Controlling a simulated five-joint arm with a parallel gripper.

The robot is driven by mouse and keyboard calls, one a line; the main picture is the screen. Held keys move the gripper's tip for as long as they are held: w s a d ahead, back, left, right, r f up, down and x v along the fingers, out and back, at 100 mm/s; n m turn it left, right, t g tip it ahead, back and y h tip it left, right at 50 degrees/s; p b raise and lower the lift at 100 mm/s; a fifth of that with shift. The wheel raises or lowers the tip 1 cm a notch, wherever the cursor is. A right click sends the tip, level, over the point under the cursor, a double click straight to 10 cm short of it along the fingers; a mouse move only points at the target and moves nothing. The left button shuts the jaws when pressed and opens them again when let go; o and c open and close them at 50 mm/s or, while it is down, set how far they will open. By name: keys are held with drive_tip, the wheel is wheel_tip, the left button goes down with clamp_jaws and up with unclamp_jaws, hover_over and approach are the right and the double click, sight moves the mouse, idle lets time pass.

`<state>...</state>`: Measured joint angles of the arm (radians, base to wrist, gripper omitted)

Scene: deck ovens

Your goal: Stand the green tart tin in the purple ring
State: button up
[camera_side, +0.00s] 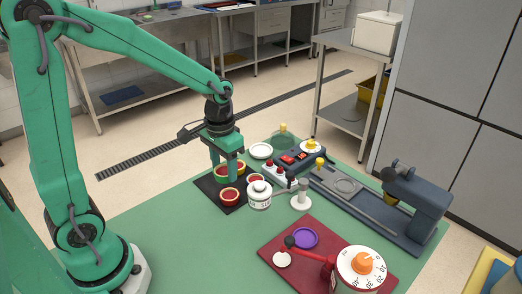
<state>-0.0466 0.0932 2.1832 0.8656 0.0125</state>
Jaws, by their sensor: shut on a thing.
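My gripper (226,170) points down over the dark mat at the near left of the small items. Its jaws are shut on a small tin with red filling (222,173), taken as the green tart tin; the fingers hide much of it and its colour is hard to tell. Whether it touches the mat is unclear. The purple ring (304,237) lies flat on the dark red board, to the right of and nearer the camera than my gripper. Nothing is seen standing in the ring.
Other red-filled tins stand close by, one in front (229,196) on the dark mat (208,188). A white jar (259,195) and a white-topped post (300,196) stand between mat and board. A large dial timer (360,270) and a white disc (282,259) flank the ring.

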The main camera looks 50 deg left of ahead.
drive_tip(key=r, duration=0.5)
drive_tip(key=shift+w+d, duration=0.25)
drive_tip(key=shift+d, duration=0.1)
drive_tip(key=w+d, duration=0.1)
drive_tip(key=d, duration=0.2)
drive_tip(key=w+d+m, duration=0.1)
drive_tip(key=w+d, duration=0.1)
drive_tip(key=d, duration=0.1)
drive_tip(key=w+d+m, duration=0.1)
drive_tip(key=w+d, duration=0.1)
drive_tip(key=d, duration=0.1)
drive_tip(key=shift+r, duration=0.1)
drive_tip(key=m, duration=0.3)
hover_over(305, 238)
wheel_tip(305, 238, down, 8)
drive_tip(key=shift+f, duration=0.2)
drive_tip(key=shift+f, duration=0.15)
drive_tip(key=shift+f, duration=2.75)
drive_tip(key=shift+f, duration=0.6)
drive_tip(key=o, duration=0.7)
